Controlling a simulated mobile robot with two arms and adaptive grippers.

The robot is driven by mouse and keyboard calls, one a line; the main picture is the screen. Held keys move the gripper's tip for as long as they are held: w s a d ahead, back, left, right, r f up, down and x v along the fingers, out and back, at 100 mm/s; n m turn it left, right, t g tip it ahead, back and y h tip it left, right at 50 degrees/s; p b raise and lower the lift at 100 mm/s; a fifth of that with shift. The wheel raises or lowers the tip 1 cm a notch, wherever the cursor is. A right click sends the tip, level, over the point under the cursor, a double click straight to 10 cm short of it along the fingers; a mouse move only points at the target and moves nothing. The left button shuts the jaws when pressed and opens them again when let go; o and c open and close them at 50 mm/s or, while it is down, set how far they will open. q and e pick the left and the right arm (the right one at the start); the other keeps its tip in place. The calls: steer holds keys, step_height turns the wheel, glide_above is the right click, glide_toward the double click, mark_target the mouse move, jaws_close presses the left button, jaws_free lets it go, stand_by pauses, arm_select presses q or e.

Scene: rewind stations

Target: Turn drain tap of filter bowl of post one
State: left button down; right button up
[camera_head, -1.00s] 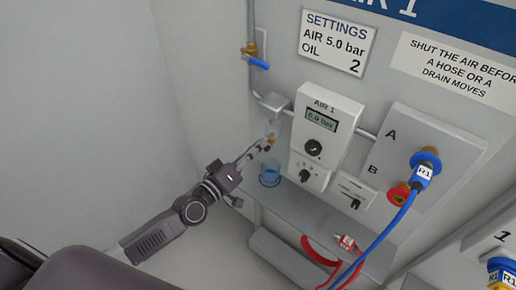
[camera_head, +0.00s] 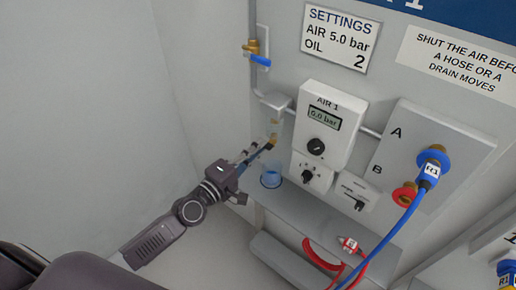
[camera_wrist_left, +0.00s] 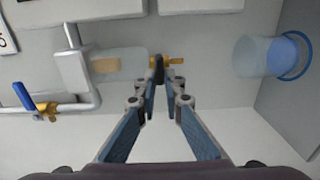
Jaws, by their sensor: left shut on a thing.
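The filter bowl (camera_head: 275,126) of post one is a clear cup hanging under a grey block at the left of the AIR 1 panel. Its brass drain tap (camera_head: 273,141) is at the bowl's lower end. The left wrist view shows the bowl (camera_wrist_left: 122,64) and the brass tap (camera_wrist_left: 176,61) lying sideways in the picture. My left gripper (camera_wrist_left: 160,76) is shut on the tap's dark handle, its fingertips hiding part of it. In the head view my left gripper (camera_head: 262,149) reaches the tap from the lower left. My right gripper is out of view.
A blue-rimmed clear cup (camera_head: 271,179) stands on the ledge (camera_head: 318,211) below the tap. A blue-handled valve (camera_head: 258,58) is on the pipe above. The AIR 1 unit (camera_head: 325,128) is close on the right. Blue (camera_head: 396,222) and red hoses hang further right.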

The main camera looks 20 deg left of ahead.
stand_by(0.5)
arm_select(q)
steer(key=c, duration=2)
jaws_free()
steer(key=shift+c, duration=0.2)
steer(key=shift+s, duration=0.1)
steer(key=v, duration=1.2)
